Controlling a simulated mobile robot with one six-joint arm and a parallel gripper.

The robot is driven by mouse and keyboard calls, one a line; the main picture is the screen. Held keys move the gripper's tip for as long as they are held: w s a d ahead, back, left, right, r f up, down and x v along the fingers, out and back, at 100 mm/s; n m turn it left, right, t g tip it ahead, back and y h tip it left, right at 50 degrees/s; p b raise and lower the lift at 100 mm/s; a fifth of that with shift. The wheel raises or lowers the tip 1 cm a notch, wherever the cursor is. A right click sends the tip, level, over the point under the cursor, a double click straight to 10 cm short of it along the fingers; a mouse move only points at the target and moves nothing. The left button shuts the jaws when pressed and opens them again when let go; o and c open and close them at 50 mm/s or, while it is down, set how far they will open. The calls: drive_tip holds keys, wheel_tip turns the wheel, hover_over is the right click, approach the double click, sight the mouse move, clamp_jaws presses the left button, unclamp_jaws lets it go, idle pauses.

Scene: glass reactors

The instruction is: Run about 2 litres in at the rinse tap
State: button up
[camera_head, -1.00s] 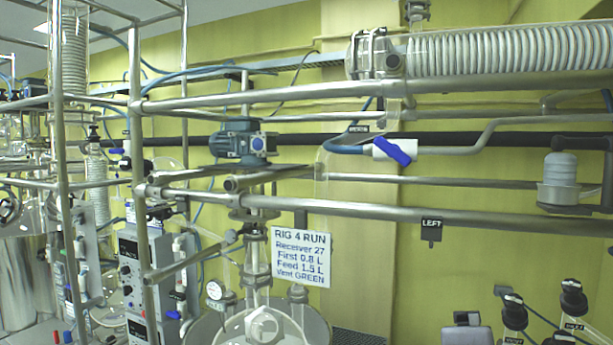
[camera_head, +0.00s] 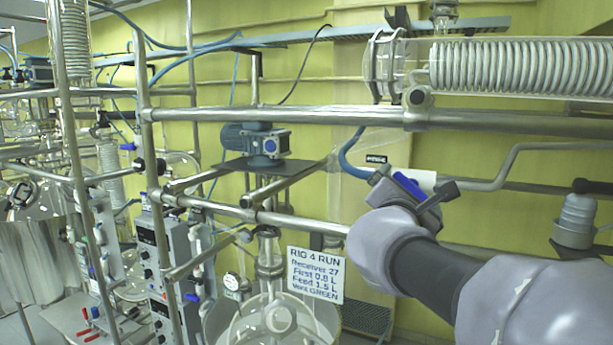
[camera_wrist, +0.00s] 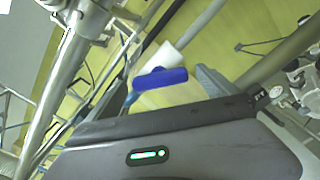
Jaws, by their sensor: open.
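The tap is a white valve body (camera_head: 425,180) with a blue lever (camera_head: 409,187) on a grey pipe, fed by a blue hose (camera_head: 350,152). A small label hangs just above it, too small to read surely. My gripper (camera_head: 420,194) is open right in front of the tap and hides part of it. In the wrist view the blue lever (camera_wrist: 160,78) lies close beyond the gripper, beside a grey finger (camera_wrist: 215,84), with the white body (camera_wrist: 165,56) behind. I cannot tell whether the lever is between the fingers or touched.
Steel rails (camera_head: 280,118) run above and below the tap. A motor (camera_head: 255,142) sits to the left. A sign (camera_head: 315,275) reads RIG 4 RUN, Receiver 27, First 0.8 L, Feed 1.5 L, Vent GREEN. A glass vessel (camera_head: 272,325) stands below; a coiled glass condenser (camera_head: 520,68) lies above.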

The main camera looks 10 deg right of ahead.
drive_tip(key=shift+x, duration=0.85)
drive_tip(key=shift+w+d, duration=0.2)
drive_tip(key=shift+w, duration=0.05)
drive_tip(key=shift+s, duration=0.1)
drive_tip(key=c, duration=1.4)
drive_tip(key=shift+o, duration=0.2)
